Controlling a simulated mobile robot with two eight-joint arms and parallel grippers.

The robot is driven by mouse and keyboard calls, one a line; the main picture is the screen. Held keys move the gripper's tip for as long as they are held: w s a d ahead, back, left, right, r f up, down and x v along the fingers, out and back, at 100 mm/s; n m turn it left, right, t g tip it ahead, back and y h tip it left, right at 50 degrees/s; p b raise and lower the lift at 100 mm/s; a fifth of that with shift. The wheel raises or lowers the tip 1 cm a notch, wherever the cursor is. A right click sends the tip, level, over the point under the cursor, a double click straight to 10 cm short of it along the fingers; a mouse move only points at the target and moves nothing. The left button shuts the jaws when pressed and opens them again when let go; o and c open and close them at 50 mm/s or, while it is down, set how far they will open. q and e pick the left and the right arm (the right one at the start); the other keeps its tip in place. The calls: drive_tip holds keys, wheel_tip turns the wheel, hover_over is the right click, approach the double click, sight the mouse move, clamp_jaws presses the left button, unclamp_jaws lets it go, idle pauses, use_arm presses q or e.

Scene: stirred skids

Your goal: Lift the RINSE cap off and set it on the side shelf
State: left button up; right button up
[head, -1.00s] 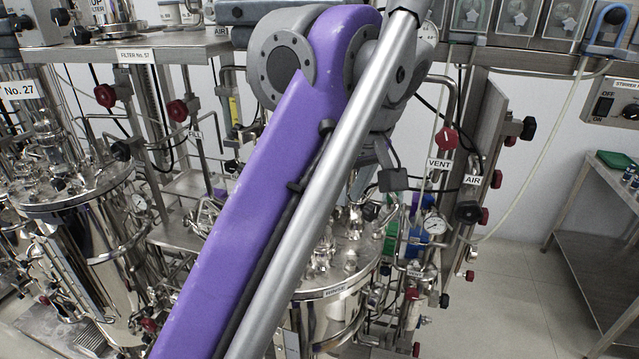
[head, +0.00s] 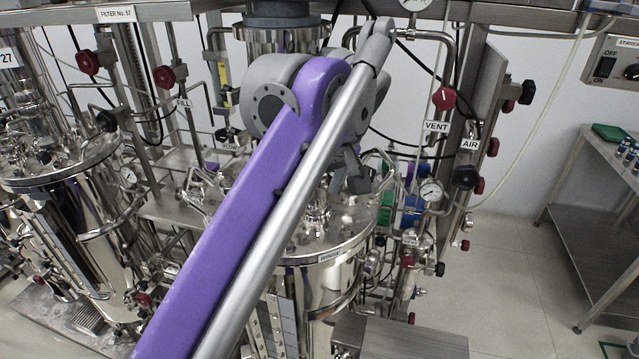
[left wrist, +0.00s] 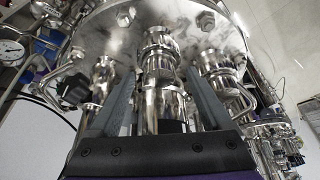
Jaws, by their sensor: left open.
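My left gripper (head: 352,172) is over the lid of the middle steel vessel (head: 325,262), partly hidden by my purple arm. In the left wrist view the gripper (left wrist: 158,105) is open, with its two grey fingers apart on either side of an upright shiny steel fitting (left wrist: 160,72). I cannot tell whether the fingers touch it. Similar steel fittings stand left (left wrist: 104,78) and right (left wrist: 222,72) of it. No RINSE lettering is readable, so I cannot tell which fitting is the RINSE cap. My right gripper is out of view.
Another vessel (head: 75,165) stands at the left. A pressure gauge (head: 430,190), valves and pipes crowd the middle vessel's right side. A bare steel surface (head: 412,338) is low in front. A steel table (head: 618,170) stands at the far right, with open floor before it.

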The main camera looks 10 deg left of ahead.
use_arm(q)
drive_tip(key=shift+c, duration=0.4)
clamp_jaws()
drive_tip(key=shift+r, duration=0.1)
drive_tip(key=shift+r+p, duration=0.5)
drive_tip(key=shift+p, duration=0.1)
idle(0.5)
